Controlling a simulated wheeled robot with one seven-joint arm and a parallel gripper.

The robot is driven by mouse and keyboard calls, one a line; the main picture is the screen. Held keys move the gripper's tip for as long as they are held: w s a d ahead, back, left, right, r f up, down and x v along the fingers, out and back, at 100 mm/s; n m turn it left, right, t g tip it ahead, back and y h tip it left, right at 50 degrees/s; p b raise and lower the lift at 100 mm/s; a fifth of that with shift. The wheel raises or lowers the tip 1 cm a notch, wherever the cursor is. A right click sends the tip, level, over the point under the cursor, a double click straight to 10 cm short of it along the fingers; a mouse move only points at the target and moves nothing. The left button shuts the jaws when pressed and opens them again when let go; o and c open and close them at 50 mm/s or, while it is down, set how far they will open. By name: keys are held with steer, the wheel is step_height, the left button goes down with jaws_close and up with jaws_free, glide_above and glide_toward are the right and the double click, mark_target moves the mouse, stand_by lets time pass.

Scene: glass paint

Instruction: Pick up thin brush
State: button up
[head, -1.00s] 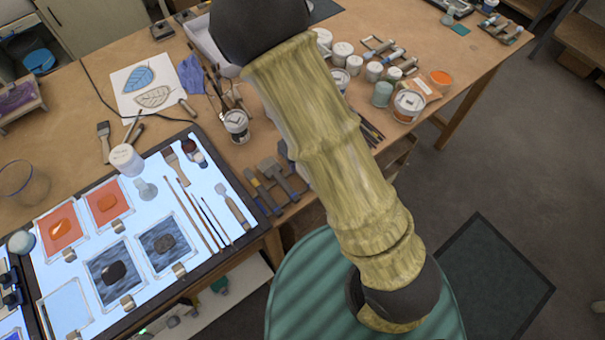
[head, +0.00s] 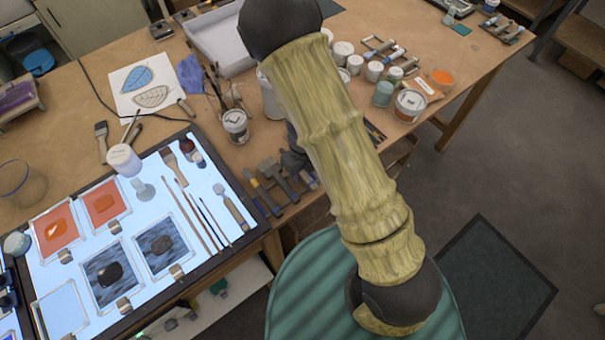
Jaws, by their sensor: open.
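Slender brushes lie side by side on the lit white panel (head: 150,205), to the left of my arm. The thinnest-looking brush (head: 215,221) is at the right of this group, with a longer brown-handled brush (head: 193,215) beside it. A wide flat brush (head: 170,160) lies at their upper end, and a thick-handled tool (head: 233,208) lies to their right. My arm rises from the lower right to a dark elbow at the top and hides the table behind it. My gripper's fingers cannot be made out; the arm covers that area.
Orange and dark glass panes (head: 104,203) fill the panel's left part. A white jar (head: 124,160) stands at its upper edge. Wide brushes (head: 274,176) lie at the table's front edge. A green round stool (head: 310,285) stands below.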

mark_target(303, 173)
steer(key=shift+c, duration=0.4)
jaws_close()
steer(key=shift+r, duration=0.1)
step_height(303, 173, up, 10)
steer(key=p, duration=0.2)
steer(key=shift+p, duration=0.3)
stand_by(0.4)
